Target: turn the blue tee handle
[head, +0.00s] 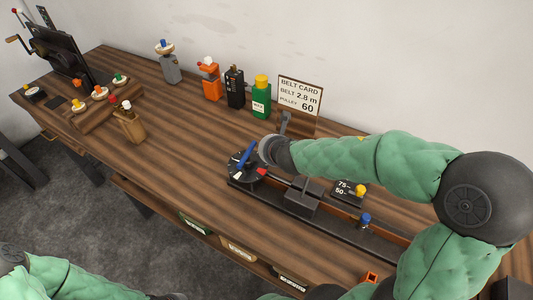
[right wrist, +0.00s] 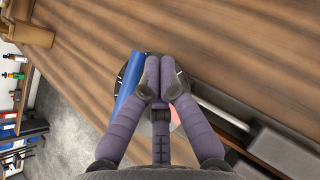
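The blue tee handle (head: 245,159) sits on a round black dial (head: 238,172) with white marks, at the left end of a dark rail on the bench. In the right wrist view the blue bar (right wrist: 128,82) lies slanted just left of my right gripper's fingers. My right gripper (right wrist: 160,62) is shut, its fingertips together over the dial, with nothing visible between them. Whether they touch the bar I cannot tell. In the head view my right wrist hides most of the gripper. My left arm shows at the lower left, its gripper out of view.
A red pointer (head: 262,172) and a dark block (head: 303,196) on the rail are right of the dial. A belt card (head: 299,95) stands behind. Green (head: 261,98), black (head: 235,88) and orange (head: 210,80) items stand at the back.

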